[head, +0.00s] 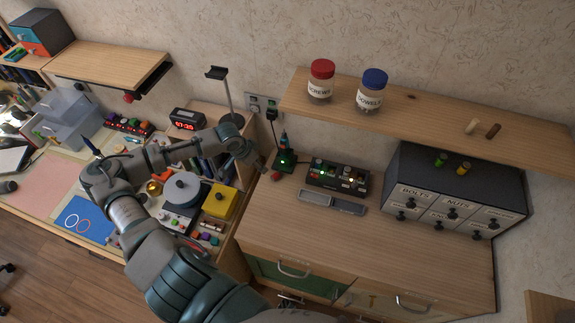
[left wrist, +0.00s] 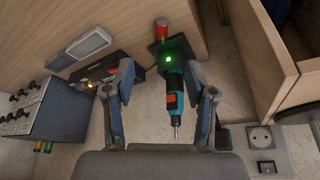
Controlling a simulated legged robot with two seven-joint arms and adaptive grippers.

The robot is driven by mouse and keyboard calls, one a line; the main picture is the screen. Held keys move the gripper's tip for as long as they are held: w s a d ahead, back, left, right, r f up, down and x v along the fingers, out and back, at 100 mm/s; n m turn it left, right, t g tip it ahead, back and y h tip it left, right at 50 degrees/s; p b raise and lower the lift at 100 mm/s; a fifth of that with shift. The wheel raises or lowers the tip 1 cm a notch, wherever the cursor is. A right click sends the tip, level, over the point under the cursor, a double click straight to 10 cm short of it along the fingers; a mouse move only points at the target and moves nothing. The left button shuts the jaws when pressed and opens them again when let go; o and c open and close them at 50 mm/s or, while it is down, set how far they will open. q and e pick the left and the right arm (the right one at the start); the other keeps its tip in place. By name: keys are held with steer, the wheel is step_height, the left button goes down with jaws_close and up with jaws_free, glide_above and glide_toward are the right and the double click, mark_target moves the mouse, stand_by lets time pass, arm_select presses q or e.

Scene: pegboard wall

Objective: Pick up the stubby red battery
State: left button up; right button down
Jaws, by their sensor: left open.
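The stubby red battery (head: 276,176) stands on the wooden cabinet top, near its left edge and in front of the charger with a green light. In the left wrist view the battery (left wrist: 161,29) is a short red cylinder at the upper middle, beyond my fingertips. My left gripper (head: 262,167) is just left of the battery in the head view. In the left wrist view my left gripper (left wrist: 168,78) is open with nothing held; the fingers are spread on either side of the view of a teal and orange screwdriver (left wrist: 174,92). My right gripper is not in view.
The charger (head: 285,161) with the upright screwdriver stands close behind the battery. A black switch box (head: 338,179) and a grey flat bar (head: 332,203) lie to the right. A grey drawer unit (head: 452,190) stands farther right. The cabinet top's front is clear.

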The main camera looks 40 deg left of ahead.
arm_select(q)
glide_toward(274, 176)
step_height(274, 176, down, 3)
steer(key=shift+w+r+p, duration=0.1)
steer(key=shift+r+p, duration=0.1)
steer(key=shift+p, duration=0.15)
steer(key=shift+x, duration=1.1)
steer(key=x, duration=0.5)
steer(key=shift+w+r+p, duration=0.15)
steer(key=shift+w+p, duration=0.15)
steer(key=shift+w, duration=0.15)
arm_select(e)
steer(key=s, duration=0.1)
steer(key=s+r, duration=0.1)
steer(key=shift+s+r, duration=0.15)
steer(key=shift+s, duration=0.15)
arm_select(q)
jaws_close()
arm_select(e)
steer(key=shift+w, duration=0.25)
